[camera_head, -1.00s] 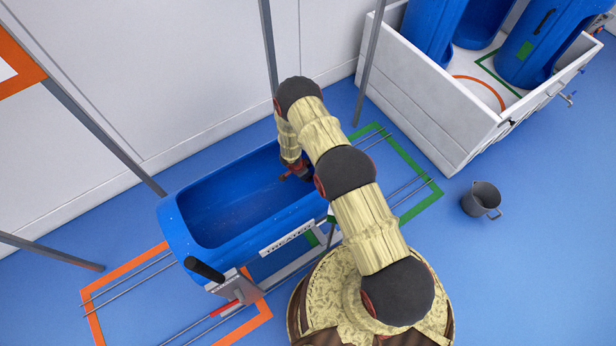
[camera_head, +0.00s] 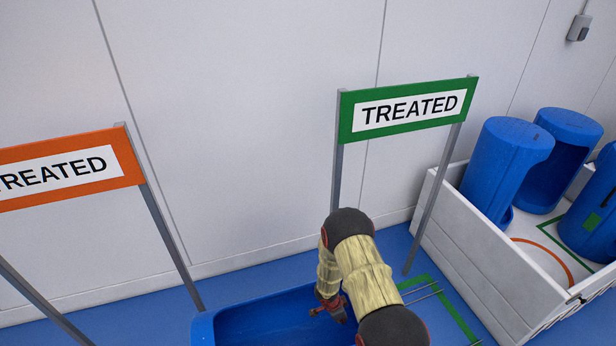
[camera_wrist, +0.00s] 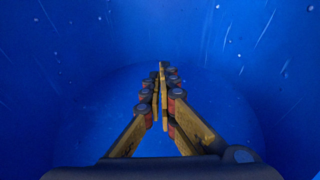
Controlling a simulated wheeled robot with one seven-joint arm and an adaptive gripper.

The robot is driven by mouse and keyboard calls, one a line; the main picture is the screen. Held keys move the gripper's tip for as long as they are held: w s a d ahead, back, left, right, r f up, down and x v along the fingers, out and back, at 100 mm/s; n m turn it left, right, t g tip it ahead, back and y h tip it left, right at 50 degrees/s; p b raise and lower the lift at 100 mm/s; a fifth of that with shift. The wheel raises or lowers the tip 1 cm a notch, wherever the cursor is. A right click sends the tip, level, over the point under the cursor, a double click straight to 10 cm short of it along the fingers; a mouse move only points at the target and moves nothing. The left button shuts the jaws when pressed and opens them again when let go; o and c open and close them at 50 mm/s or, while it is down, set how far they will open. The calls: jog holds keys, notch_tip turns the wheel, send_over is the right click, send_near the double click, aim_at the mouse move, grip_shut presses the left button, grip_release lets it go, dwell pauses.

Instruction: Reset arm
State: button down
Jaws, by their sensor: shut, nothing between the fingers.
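My gripper (camera_head: 330,309) is at the right end of a blue tub (camera_head: 265,322) in the head view, with my arm reaching over the tub from the lower right. The tub's lower part is cut off by the frame edge. In the wrist view my gripper (camera_wrist: 160,75) points into the tub's blue inside (camera_wrist: 70,60). Its fingers are shut together with nothing between them. The blue wall and floor fill the rest of that view, and no contact with them can be made out.
A green-framed TREATED sign (camera_head: 408,110) on two grey posts stands behind the tub. An orange-framed sign (camera_head: 65,168) stands at the left. A white crate (camera_head: 480,265) with several blue tubs is at the right. Green floor marking (camera_head: 455,312) shows beside my arm.

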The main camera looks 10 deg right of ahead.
jog(key=s+a+r+n+y, duration=0.25)
jog(key=a+y, duration=0.25)
jog(key=a, duration=0.5)
jog(key=s+a+r+n+y, duration=0.1)
jog(key=a+r+n, duration=0.1)
jog(key=r, duration=0.6)
jog(key=s+a+r+n+g+y, duration=0.1)
jog(key=s+a+r+n, duration=0.1)
jog(key=r, duration=0.5)
jog(key=s+a+r+n+y, duration=0.1)
jog(key=r+n, duration=0.2)
jog(key=r, duration=0.5)
jog(key=s+d+r+n+t+h, duration=0.1)
jog(key=s+d+r+n+t, duration=0.1)
jog(key=s+d+r, duration=0.2)
jog(key=s+d+r+n+t+h, duration=0.2)
jog(key=s+d+r, duration=0.3)
jog(key=r, duration=1.6)
jog(key=s+d+r+n+t+h, duration=0.1)
jog(key=s+d+r, duration=0.4)
jog(key=s+r, duration=0.8)
jog(key=shift+r+n+t+h+b, duration=0.15)
jog(key=shift+n+t+h+b, duration=0.2)
jog(key=shift+n+t, duration=0.1)
